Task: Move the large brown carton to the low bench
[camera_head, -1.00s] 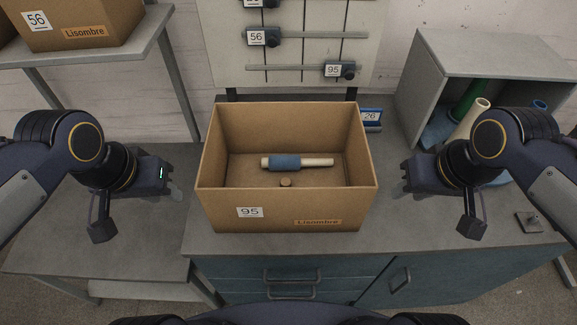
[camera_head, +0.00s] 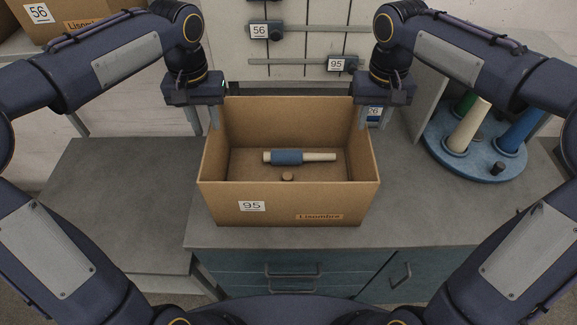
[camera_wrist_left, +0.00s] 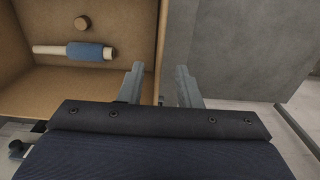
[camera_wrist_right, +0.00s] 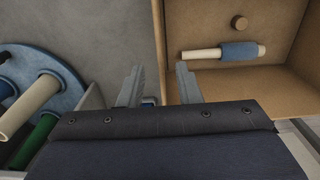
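The large brown carton (camera_head: 283,207), labelled 95, stands open on the grey worktop with drawers. Inside it lie a pale rod with a blue sleeve (camera_head: 287,157) and a small brown plug (camera_head: 287,177). My left gripper (camera_head: 205,120) is open, pointing down at the carton's left wall; the left wrist view shows its fingers (camera_wrist_left: 160,88) on either side of the wall line. My right gripper (camera_head: 375,118) is open at the right wall, its fingers (camera_wrist_right: 159,86) likewise on either side. Contact cannot be told. A lower grey bench (camera_head: 110,195) is at the left, its top clear.
Another carton (camera_head: 75,12), labelled 56, sits on a shelf at upper left. A rail board (camera_head: 300,45) with number tags is behind the carton.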

